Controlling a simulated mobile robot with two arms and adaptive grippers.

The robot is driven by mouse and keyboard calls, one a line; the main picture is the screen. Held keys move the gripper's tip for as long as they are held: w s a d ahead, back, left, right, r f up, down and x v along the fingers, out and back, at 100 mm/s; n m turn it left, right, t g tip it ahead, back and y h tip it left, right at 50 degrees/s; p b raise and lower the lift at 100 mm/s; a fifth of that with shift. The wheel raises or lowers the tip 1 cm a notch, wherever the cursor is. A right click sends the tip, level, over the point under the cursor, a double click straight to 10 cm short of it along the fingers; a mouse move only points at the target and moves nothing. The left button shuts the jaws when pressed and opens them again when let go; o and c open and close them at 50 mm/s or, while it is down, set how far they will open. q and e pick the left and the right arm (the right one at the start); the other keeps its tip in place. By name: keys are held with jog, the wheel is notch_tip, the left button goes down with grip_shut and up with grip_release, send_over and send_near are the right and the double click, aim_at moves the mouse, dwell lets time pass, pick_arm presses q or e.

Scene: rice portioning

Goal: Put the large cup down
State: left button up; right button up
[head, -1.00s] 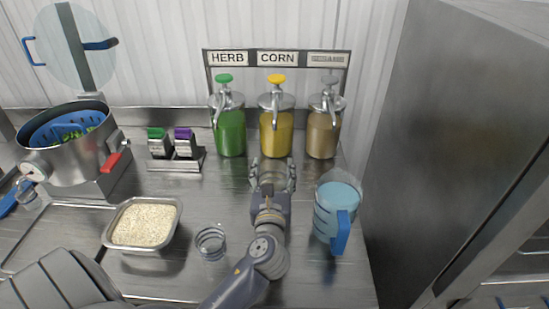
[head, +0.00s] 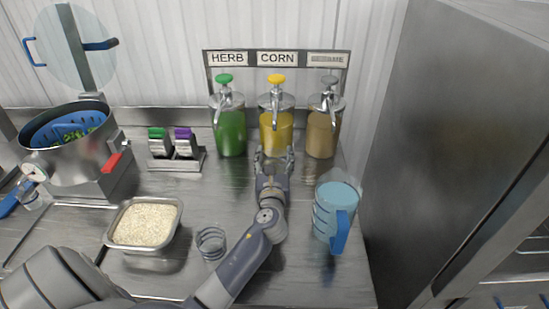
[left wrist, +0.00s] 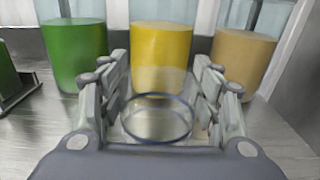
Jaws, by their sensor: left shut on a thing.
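My left gripper (head: 274,156) is in front of the yellow corn dispenser (head: 276,133). In the left wrist view, its fingers (left wrist: 160,92) are shut around a clear, empty-looking cup (left wrist: 157,132) with a dark round rim. The cup is upright between the fingers, near the counter. I cannot tell whether its base touches the steel counter (head: 225,190). In the head view the cup is hardly visible between the fingers. A second clear cup (head: 211,243) stands on the counter nearer to me, left of my forearm. My right gripper is not in view.
Green herb (head: 230,135) and tan (head: 322,135) dispensers flank the corn one. A blue pitcher (head: 334,215) stands to the right. A rice pan (head: 108,241), a holder with small green and purple items (head: 176,165) and a steel pot (head: 75,152) are on the left.

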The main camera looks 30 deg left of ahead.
pick_arm(q)
jog(key=shift+f, duration=0.15)
jog(key=o, duration=1)
jog(key=shift+c, duration=0.2)
jog(key=shift+s+d, duration=0.1)
jog(key=shift+s, duration=0.05)
jog(key=b+v, duration=0.1)
jog(key=v, duration=0.9)
jog(key=shift+s+d, duration=0.1)
jog(key=shift+s, duration=0.1)
jog(key=shift+s+d+b, duration=0.3)
jog(key=shift+s+d, duration=0.05)
jog(key=shift+s, duration=0.2)
jog(key=shift+r, duration=0.25)
